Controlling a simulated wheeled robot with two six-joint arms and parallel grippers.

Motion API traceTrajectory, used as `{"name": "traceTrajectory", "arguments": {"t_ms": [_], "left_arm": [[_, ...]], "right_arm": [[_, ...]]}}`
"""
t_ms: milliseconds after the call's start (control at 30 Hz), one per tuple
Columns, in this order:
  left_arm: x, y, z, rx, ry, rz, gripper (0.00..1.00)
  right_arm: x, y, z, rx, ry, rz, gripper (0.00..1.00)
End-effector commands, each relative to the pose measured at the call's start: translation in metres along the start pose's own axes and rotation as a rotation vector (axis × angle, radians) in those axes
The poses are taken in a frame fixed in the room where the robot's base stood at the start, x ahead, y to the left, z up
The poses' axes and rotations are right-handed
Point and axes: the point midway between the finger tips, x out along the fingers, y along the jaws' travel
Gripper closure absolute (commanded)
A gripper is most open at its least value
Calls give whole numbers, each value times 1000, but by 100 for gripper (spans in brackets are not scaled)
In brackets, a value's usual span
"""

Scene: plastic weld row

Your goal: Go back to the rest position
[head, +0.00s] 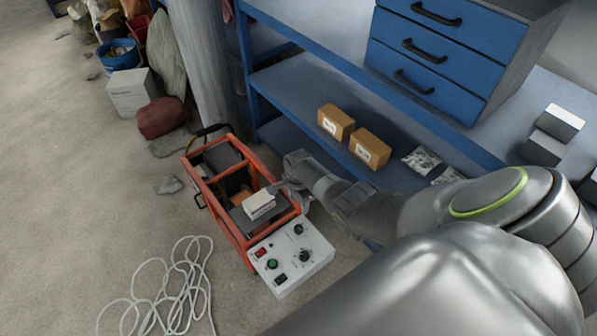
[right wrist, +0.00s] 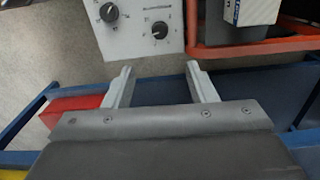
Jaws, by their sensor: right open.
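My right arm reaches in from the lower right of the head view. Its gripper (head: 290,187) is beside the right side of the orange-framed machine (head: 239,246), close to a small white box (head: 259,205) on top of it. In the right wrist view the two fingers of the gripper (right wrist: 159,69) are apart with nothing between them. The machine's control panel (right wrist: 138,35) and the white box (right wrist: 256,10) show beyond the fingertips. My left gripper is in neither view.
A blue workbench (head: 292,77) with drawers (head: 425,47) stands along the right. Two cardboard boxes (head: 336,122) (head: 369,148) sit on its lower shelf. A white cable (head: 168,290) lies coiled on the floor.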

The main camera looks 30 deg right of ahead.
Motion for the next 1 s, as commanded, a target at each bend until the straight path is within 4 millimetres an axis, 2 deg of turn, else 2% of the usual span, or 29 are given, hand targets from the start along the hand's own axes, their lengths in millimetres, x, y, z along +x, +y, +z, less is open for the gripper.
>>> {"name": "traceTrajectory", "arguments": {"t_ms": [467,567,667,767,800,867,900,967,1000], "left_arm": [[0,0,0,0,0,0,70],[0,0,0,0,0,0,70],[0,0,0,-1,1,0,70],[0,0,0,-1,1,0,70],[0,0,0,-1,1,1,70],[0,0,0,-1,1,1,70],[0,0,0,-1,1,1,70],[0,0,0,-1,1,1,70],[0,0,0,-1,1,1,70]], "right_arm": [[1,0,0,0,0,0,49],[11,11,-1,-27,4,3,49],[40,41,-2,-124,15,4,49],[83,93,-2,-298,35,3,49],[101,119,-2,-383,45,2,49],[125,158,-1,-515,60,-1,49],[140,186,1,-604,69,-1,49],[158,227,4,-737,83,-3,49],[169,255,7,-826,91,-3,49]]}}
